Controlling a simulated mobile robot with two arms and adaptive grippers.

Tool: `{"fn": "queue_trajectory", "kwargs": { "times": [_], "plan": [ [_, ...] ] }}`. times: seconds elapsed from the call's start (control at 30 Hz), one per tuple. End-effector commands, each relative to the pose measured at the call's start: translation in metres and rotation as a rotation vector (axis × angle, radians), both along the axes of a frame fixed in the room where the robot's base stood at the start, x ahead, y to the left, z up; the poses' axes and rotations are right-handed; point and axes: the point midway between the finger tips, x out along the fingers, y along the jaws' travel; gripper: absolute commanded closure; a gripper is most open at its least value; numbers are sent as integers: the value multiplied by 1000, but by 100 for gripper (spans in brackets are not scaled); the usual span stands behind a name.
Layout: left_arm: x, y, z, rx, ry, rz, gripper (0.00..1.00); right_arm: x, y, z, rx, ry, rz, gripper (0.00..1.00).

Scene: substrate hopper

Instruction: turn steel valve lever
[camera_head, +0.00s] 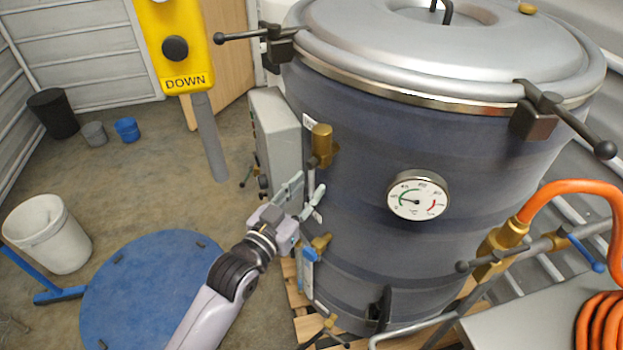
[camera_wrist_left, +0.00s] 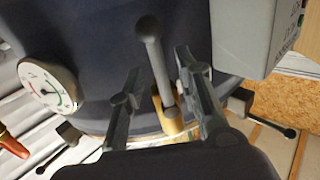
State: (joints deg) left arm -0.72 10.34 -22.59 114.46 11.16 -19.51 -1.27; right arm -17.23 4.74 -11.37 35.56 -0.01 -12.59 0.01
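The steel valve lever (camera_wrist_left: 158,72) is a grey rod with a rounded end, joined to a brass valve body (camera_wrist_left: 169,119). In the head view this brass valve (camera_head: 322,141) sits on the side of the dark blue drum, and the lever hangs down from it. My left gripper (camera_head: 303,193) is open just below the valve, close to the drum wall. In the left wrist view the lever lies between its two fingers (camera_wrist_left: 160,88), with a visible gap on each side. Contact is not visible. My right gripper is out of view.
A grey control box (camera_head: 275,140) stands left of the valve, and a dial gauge (camera_head: 418,195) is to its right. A lower brass valve with a blue handle (camera_head: 309,256) is beneath the gripper.

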Motion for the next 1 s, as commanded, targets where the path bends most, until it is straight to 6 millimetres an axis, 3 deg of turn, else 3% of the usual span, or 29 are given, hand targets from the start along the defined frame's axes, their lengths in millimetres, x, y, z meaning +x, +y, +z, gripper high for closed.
{"fn": "queue_trajectory", "kwargs": {
  "times": [0.2,0.53,1.0],
  "plan": [
    [19,-9,0,0,-1,1,69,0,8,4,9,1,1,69],
    [22,-11,0,0,0,0,69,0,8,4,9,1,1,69],
    [22,-11,-1,0,0,1,99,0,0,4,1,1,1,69]
  ]
}}
